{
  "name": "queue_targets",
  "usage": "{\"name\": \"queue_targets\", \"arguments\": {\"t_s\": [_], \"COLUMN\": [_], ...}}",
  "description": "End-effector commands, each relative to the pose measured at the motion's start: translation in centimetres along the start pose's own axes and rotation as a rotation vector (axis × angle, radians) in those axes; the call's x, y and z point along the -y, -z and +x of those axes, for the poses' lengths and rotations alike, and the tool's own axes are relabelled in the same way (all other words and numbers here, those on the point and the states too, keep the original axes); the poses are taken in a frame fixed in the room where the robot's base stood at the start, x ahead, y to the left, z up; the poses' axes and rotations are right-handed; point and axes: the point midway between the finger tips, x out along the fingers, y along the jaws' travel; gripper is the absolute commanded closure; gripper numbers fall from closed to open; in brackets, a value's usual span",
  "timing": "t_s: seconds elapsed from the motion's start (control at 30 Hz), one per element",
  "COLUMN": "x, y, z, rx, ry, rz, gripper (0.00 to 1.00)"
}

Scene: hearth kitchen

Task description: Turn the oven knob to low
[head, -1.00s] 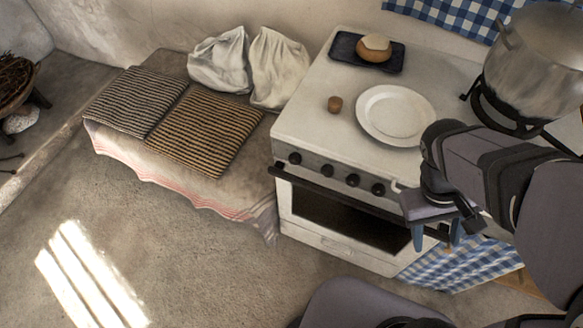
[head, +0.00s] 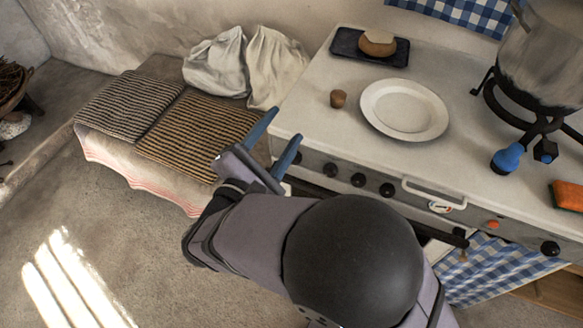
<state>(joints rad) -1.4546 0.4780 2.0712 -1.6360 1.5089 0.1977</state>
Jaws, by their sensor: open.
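The white stove (head: 313,112) has a row of black knobs along its front edge. Three show clearly: a left one (head: 330,170), a middle one (head: 358,180) and a right one (head: 387,190). The leftmost end of the row is partly hidden behind my gripper's fingers. I cannot read any markings, nor tell which knob is the oven's. My gripper (head: 282,130) is open and empty, its two blue fingers pointing up and right at the stove's front left corner. I cannot tell whether they touch anything. My arm hides most of the oven door.
On the stovetop are a white plate (head: 404,107), a small brown cup (head: 338,98) and a dark tray (head: 345,43) with a bread-like item. A bench with striped cushions (head: 205,135) adjoins the stove's left.

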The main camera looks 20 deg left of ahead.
Motion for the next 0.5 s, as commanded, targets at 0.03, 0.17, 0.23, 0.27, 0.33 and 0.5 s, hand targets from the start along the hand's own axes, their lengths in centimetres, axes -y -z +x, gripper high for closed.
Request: {"name": "queue_targets", "arguments": {"t_s": [0.03,0.17,0.23,0.27,0.33,0.5], "x": [-0.8,1.8,3.0,3.5,4.8,8.3], "y": [1.5,3.1,4.3,4.8,6.1,9.5], "z": [-1.2,-0.6,-0.6,-0.5,-0.5,-0.4], "rx": [-0.019,-0.01,-0.01,-0.01,-0.01,-0.01], "ry": [-0.055,-0.035,-0.034,-0.033,-0.032,-0.031], "rz": [-0.008,-0.013,-0.012,-0.013,-0.012,-0.012], "gripper": [0.51,0.51,0.51,0.51,0.51,0.51]}}
